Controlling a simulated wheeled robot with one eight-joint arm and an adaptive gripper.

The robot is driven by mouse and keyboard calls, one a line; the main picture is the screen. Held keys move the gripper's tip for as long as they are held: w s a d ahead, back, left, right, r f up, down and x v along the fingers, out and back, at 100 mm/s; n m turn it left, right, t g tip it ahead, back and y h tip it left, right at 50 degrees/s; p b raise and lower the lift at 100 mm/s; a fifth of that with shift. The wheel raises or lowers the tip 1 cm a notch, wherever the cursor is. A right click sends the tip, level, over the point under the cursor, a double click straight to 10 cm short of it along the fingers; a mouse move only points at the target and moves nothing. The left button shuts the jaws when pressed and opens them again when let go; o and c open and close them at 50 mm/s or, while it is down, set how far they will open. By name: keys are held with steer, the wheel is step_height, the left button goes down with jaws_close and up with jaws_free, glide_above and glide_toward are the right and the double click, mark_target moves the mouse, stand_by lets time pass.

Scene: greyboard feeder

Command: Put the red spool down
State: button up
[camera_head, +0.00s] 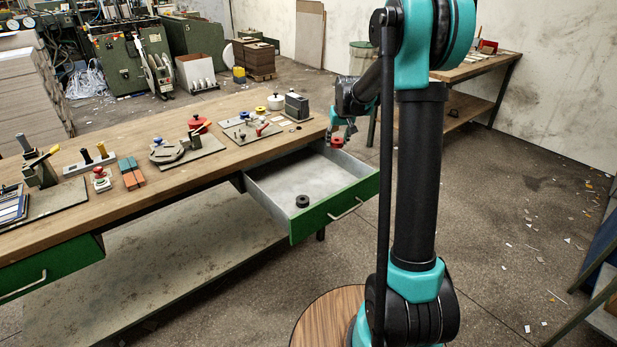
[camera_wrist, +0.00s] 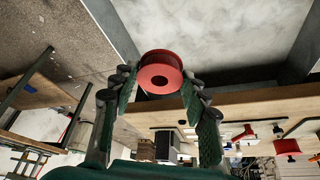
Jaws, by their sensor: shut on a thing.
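The red spool (camera_wrist: 160,70) is held between the two fingertips of my gripper (camera_wrist: 158,82) in the wrist view. In the head view the red spool (camera_head: 337,142) shows small, just under my gripper (camera_head: 342,130), near the far right corner of the open drawer. The spool is held up; its exact height over the drawer is hard to tell. The open drawer (camera_head: 335,211) has a green front and a light grey floor. A small black ring-shaped piece (camera_head: 302,201) lies on that floor near the front.
Most of the drawer floor is bare. A second green drawer front (camera_head: 50,268) is at the left.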

mark_target(333, 185)
step_height(333, 185, down, 20)
steer(key=shift+r, duration=0.2)
stand_by(0.4)
steer(key=o, duration=0.9)
steer(key=shift+f, duration=0.1)
steer(key=v, duration=1.2)
steer(key=s+d+r, duration=0.1)
steer(key=s+r, duration=0.2)
steer(key=s, duration=0.6)
steer(key=s+d+r, duration=0.1)
steer(key=s+r, duration=0.1)
steer(key=s, duration=0.8)
steer(key=s+d+f+m, duration=0.1)
steer(key=s+f, duration=0.2)
steer(key=s, duration=1.4)
